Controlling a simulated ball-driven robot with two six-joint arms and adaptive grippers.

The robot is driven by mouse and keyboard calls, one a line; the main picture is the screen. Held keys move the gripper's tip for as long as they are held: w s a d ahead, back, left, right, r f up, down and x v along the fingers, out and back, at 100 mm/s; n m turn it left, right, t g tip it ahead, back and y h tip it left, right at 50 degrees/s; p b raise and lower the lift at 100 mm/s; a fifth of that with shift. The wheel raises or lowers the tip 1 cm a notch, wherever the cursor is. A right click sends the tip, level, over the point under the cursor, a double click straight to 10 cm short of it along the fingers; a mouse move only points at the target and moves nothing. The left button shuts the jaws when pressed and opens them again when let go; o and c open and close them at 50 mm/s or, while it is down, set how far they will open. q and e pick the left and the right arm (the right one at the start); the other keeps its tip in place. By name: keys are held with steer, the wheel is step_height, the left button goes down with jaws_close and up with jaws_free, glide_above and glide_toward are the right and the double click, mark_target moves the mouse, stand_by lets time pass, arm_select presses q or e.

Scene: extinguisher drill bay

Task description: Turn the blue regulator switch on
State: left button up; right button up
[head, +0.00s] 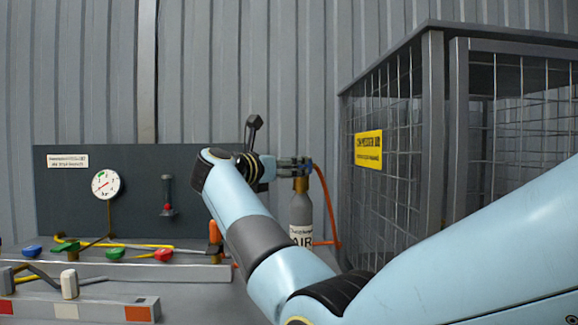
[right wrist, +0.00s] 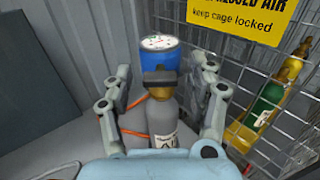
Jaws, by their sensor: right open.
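A blue regulator (right wrist: 160,66) with a white dial face sits on top of a grey cylinder in the right wrist view. A dark bar (right wrist: 160,78) crosses in front of its lower part. I cannot tell whether the switch is on or off. The grey cylinder, labelled AIR (head: 301,212), stands upright beside the cage in the head view, its top partly covered by my right gripper (head: 293,164). In the right wrist view my right gripper (right wrist: 162,70) is open, with one finger on each side of the regulator. My left gripper is out of view.
A mesh cage (head: 385,185) with a yellow sign stands close on the right, with cylinders (right wrist: 262,112) behind the mesh. An orange hose (head: 329,200) runs beside the AIR cylinder. A gauge board (head: 135,200) and a bench with coloured knobs (head: 115,254) are on the left.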

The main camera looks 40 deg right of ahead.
steer(key=shift+c, duration=0.7)
steer(key=c, duration=1)
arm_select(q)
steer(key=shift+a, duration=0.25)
